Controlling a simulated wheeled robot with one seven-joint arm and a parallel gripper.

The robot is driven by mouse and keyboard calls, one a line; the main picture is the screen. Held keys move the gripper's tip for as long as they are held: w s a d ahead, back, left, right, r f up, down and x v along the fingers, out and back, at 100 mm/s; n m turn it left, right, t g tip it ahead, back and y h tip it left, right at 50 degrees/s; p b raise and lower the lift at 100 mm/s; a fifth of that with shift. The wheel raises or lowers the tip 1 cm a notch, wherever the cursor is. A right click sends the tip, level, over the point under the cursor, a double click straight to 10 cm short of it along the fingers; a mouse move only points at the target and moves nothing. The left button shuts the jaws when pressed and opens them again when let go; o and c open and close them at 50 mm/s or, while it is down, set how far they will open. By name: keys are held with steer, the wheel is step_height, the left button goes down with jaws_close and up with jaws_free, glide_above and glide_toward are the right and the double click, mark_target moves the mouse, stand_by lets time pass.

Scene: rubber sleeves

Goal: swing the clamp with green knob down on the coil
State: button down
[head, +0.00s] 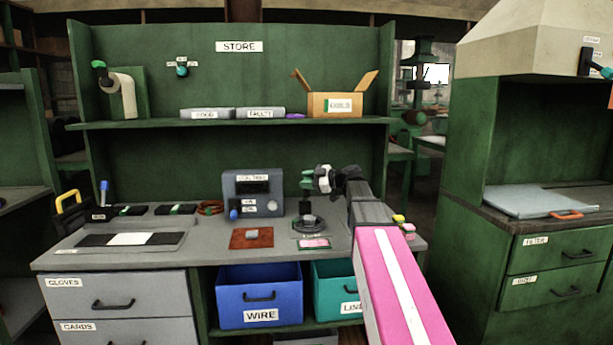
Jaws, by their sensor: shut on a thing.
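The clamp with the green knob (306,182) stands raised above the worktop, right of the grey box. The coil (309,224) appears as a dark round thing low on the worktop, below the knob. A gap shows between the knob and the coil. My gripper (315,180) reaches in from the right and is shut on the clamp by its knob. The fingertips and the exact grip are too small to see clearly. My arm hides the worktop just to the right.
A grey box with a dark panel (252,195) stands left of the clamp. A reddish-brown mat (251,239) lies in front of it. A shelf (240,122) runs above, with an open cardboard box (350,106). Blue (259,310) and teal (322,285) bins sit below the worktop.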

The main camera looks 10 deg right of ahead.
mark_target(308, 196)
steer(key=shift+s+f+n+t+y, duration=0.25)
steer(key=shift+s+f+n, duration=0.35)
steer(key=shift+s+f, duration=0.6)
steer(key=shift+s+f+n+t+y, duration=0.2)
steer(key=shift+s+f+n, duration=0.4)
steer(key=shift+s+f, duration=0.7)
steer(key=shift+f, duration=1.15)
steer(key=c, duration=0.8)
jaws_free()
steer(key=shift+o, duration=0.2)
steer(key=shift+r, duration=0.1)
